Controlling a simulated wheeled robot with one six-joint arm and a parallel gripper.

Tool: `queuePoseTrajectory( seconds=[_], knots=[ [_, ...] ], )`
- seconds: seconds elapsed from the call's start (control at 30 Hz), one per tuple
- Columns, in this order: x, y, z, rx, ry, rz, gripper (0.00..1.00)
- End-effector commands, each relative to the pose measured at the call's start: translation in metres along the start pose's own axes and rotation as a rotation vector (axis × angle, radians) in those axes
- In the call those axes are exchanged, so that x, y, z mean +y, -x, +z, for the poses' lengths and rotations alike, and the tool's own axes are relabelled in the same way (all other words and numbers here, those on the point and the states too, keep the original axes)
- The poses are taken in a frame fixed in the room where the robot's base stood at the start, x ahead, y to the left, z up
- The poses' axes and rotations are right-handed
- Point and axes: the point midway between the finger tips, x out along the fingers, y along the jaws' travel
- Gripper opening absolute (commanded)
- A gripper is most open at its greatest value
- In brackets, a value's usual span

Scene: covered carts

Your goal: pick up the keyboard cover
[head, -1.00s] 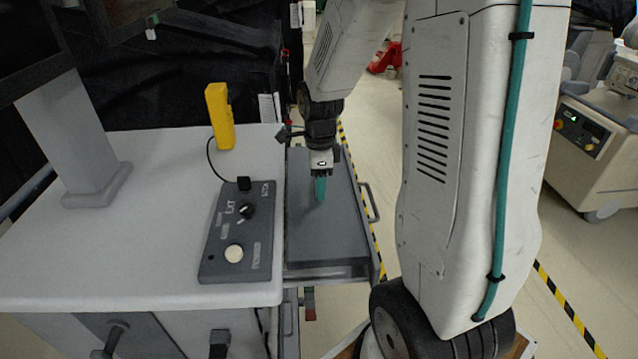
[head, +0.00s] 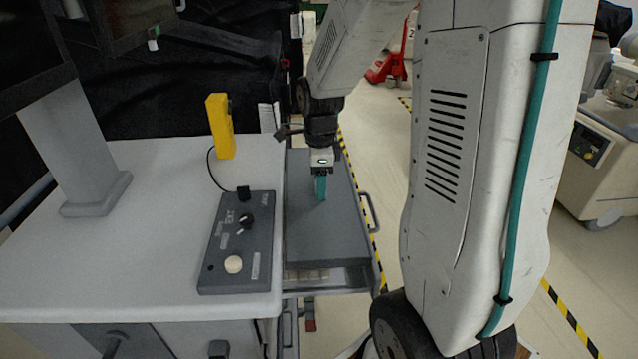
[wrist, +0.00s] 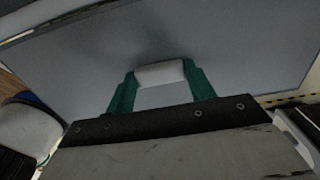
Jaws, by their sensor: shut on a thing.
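The keyboard cover (head: 320,235) is a flat dark grey panel over the pull-out tray (head: 335,281) at the cart's right side. In the wrist view the cover (wrist: 80,82) fills most of the picture, with a pale grip (wrist: 160,74) on it. My gripper (head: 320,192) points down at the cover, and its teal fingers are shut on this grip from both sides (wrist: 160,85). The cover's near edge sits slightly above the tray, and a strip of pale keys (head: 306,276) shows under it. The rest of the keyboard is hidden.
The white cart top (head: 130,265) lies to the left with a dark control box (head: 238,243) and a yellow handheld device (head: 221,127). A monitor stand (head: 75,150) is farther left. A rail handle (head: 369,211) runs along the tray's right side, with open floor beyond.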

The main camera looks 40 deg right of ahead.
Motion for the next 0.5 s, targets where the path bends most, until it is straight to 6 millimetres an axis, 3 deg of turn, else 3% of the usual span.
queuePoseTrajectory(
  seconds=[0.5],
  knots=[
    [0.0, 0.016, 0.0, 0.0, 0.0, -0.001, 0.36]
  ],
)
